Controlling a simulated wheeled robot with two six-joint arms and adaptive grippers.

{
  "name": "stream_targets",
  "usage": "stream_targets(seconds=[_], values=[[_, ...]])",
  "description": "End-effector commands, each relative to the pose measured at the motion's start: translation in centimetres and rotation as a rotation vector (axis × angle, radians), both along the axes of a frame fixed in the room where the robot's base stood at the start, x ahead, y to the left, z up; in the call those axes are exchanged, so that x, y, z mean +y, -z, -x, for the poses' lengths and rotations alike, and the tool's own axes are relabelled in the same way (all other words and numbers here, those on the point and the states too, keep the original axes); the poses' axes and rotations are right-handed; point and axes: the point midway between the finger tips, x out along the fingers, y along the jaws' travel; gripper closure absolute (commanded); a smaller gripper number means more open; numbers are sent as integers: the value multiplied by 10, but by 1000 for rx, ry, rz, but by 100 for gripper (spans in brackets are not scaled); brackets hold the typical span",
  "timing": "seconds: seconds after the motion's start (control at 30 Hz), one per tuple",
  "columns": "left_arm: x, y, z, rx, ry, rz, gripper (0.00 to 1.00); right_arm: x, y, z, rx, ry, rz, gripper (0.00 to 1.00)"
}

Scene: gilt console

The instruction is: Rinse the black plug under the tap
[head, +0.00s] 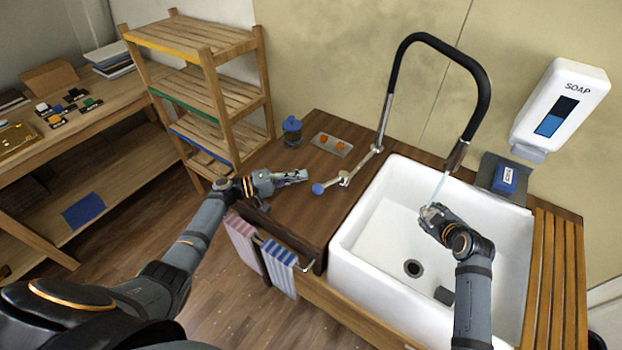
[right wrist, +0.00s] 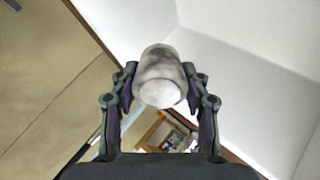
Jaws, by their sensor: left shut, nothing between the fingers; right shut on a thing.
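My right gripper (head: 432,212) is over the sink, below the tap spout (head: 457,156). It is shut on a rounded, mottled white-grey piece (right wrist: 160,78), held between both fingers in the right wrist view. No black surface shows on it, and I cannot tell whether it is the black plug under a coating. A thin stream of water (head: 438,186) runs from the spout down to the held piece. My left gripper (head: 303,175) is shut and empty above the wooden counter, near the blue-knobbed tap lever (head: 318,188).
The white sink (head: 350,245) has a drain (head: 413,268) and a dark grey block (head: 444,295) inside. A blue block (head: 506,178) lies on a dark tray behind it. A soap dispenser (head: 562,105) hangs at right. A blue-lidded jar (head: 292,130) stands on the counter.

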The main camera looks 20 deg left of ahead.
Motion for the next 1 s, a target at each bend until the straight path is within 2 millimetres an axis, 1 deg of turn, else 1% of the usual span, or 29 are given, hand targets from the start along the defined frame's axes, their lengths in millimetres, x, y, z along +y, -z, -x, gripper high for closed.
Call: stream_targets(seconds=[0.03, 0.2, 0.3, 0.4, 1.0], values=[[10, 1, 9, 2, 0, -4, 100, 0, 0, 0, -1, 0, 0, 88], [37, -1, 33, 2, 1, -2, 100, 0, 0, 0, -1, 0, 0, 88], [48, -1, 43, 0, 1, -1, 100, 0, 0, 0, -1, 0, 0, 88], [54, -2, 48, -2, 1, -1, 100, 0, 0, 0, -1, 0, 0, 88], [56, -2, 50, -2, 1, 1, 100, 0, 0, 0, -1, 0, 0, 88]])
